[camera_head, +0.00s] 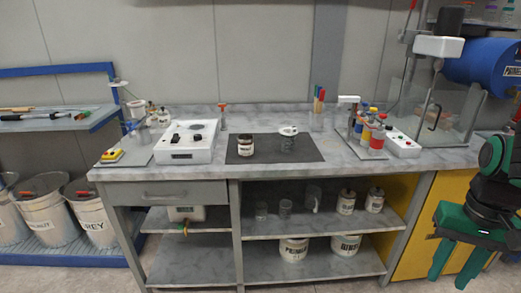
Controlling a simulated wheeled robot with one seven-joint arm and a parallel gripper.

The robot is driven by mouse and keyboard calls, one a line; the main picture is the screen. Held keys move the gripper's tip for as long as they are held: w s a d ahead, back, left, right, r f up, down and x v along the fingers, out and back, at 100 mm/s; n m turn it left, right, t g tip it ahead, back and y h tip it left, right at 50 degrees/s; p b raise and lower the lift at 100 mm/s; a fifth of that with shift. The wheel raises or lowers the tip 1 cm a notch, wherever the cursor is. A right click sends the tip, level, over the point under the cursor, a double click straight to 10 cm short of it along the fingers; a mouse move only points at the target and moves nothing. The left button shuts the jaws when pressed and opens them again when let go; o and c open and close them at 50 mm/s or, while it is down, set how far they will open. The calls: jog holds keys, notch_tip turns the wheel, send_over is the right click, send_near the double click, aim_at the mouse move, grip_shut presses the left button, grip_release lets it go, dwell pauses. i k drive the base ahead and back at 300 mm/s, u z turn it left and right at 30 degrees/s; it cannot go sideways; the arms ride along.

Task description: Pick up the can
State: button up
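A small white can with a dark lid and a dark label band (245,146) stands upright on the left part of a dark mat (272,158) on the workbench. Other cans stand on the shelf below, so I cannot tell from the picture alone which one is meant. My gripper (457,270), green and dark, hangs at the right edge, in front of the yellow cabinet. Its two fingers point down and are spread apart with nothing between them. It is far to the right of the can on the mat and lower in the picture.
A clear beaker with a white top (288,138) stands right of the can. A white device (190,142) is to its left. Colored bottles (377,137) and a glass enclosure (440,110) stand at right. Lidded cans (346,202) are on the shelf. Buckets (47,215) stand at left.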

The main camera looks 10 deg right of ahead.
aim_at(246, 146)
jog(key=z, duration=0.05)
jog(key=i, duration=1)
jog(key=u, duration=0.05)
